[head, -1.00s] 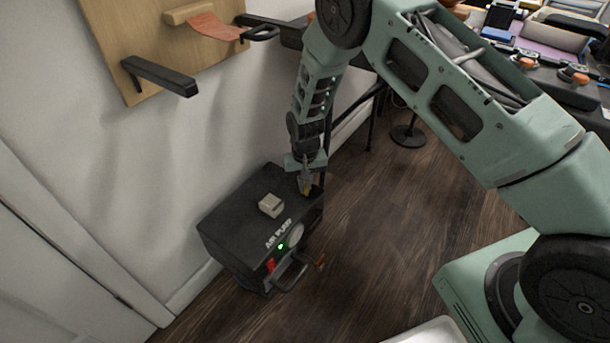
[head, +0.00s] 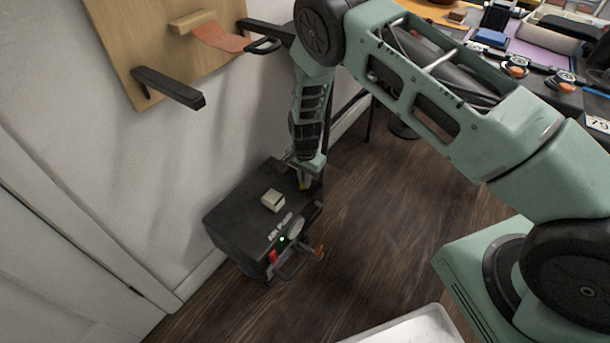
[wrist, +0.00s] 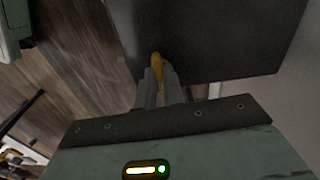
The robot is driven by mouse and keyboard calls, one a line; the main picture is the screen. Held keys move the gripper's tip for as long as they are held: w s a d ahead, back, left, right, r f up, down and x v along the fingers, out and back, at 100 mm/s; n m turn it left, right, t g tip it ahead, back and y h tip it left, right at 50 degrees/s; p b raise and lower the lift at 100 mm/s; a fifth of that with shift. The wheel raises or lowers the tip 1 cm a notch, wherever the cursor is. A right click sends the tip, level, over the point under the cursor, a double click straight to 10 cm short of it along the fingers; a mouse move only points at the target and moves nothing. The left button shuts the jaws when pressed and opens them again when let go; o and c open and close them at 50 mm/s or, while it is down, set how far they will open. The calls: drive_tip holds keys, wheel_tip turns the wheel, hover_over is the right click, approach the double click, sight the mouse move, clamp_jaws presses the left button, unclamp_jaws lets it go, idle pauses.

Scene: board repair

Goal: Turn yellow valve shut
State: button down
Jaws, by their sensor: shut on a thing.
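The yellow valve (wrist: 157,66) shows as a narrow yellow handle between my gripper's fingertips in the wrist view. A bit of the yellow valve (head: 304,184) also shows in the head view, at the back right of the black air pump's top. My gripper (wrist: 160,82) is shut on the valve, pointing down at the pump; in the head view my gripper (head: 304,180) is mostly hidden by the wrist. The air pump (head: 240,218) stands on the floor by the wall, with a lit green lamp (head: 282,239) on its front. The valve's base is hidden.
A beige block (head: 273,200) sits on top of the pump. A red switch (head: 272,257) and a black handle (head: 295,264) are on its front. A wooden board (head: 160,40) with black bars hangs on the wall above. The wooden floor (head: 370,235) to the right is clear.

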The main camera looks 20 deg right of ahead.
drive_tip(key=shift+m, duration=0.4)
drive_tip(key=c, duration=1.5)
unclamp_jaws()
drive_tip(key=shift+r, duration=0.1)
wheel_tip(320, 180, up, 12)
drive_tip(key=p, duration=0.3)
drive_tip(key=shift+s, duration=0.1)
